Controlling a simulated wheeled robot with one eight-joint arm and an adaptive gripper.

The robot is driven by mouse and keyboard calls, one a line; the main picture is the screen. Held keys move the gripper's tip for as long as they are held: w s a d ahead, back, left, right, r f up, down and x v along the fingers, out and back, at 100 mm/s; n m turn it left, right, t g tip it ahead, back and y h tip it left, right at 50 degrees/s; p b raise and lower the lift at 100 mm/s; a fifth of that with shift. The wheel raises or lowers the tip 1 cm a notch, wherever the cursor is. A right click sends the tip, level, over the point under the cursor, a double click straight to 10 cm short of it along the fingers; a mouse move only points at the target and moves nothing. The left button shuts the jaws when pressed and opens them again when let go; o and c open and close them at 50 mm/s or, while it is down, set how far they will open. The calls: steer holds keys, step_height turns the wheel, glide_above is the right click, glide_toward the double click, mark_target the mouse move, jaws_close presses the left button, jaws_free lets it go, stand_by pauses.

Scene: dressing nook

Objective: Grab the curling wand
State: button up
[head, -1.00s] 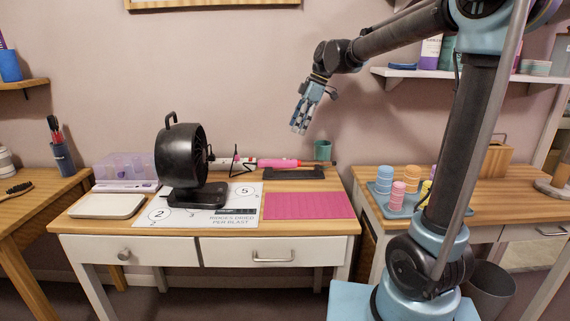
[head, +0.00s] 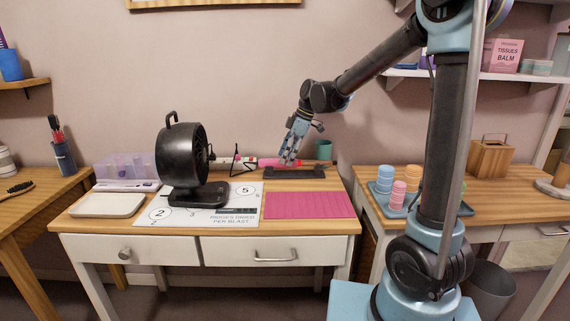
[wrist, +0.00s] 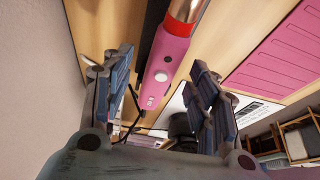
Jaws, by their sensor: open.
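The curling wand (wrist: 170,60) has a pink handle with a red collar and a copper-coloured barrel. In the head view the pink wand (head: 268,162) lies at the back of the middle table, by a black rest (head: 296,173), partly hidden by my gripper. My gripper (head: 288,160) is open just above the wand. In the wrist view the handle runs between the two open fingers of my gripper (wrist: 162,95); neither finger visibly touches it.
A black fan (head: 182,155) stands left of the wand on a numbered sheet (head: 240,210). A pink mat (head: 308,205) lies in front of the rest. A green cup (head: 323,149) stands behind it. A right-hand table holds a tray of stacked rollers (head: 397,205).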

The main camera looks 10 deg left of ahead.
steer(key=shift+x, duration=0.8)
jaws_close()
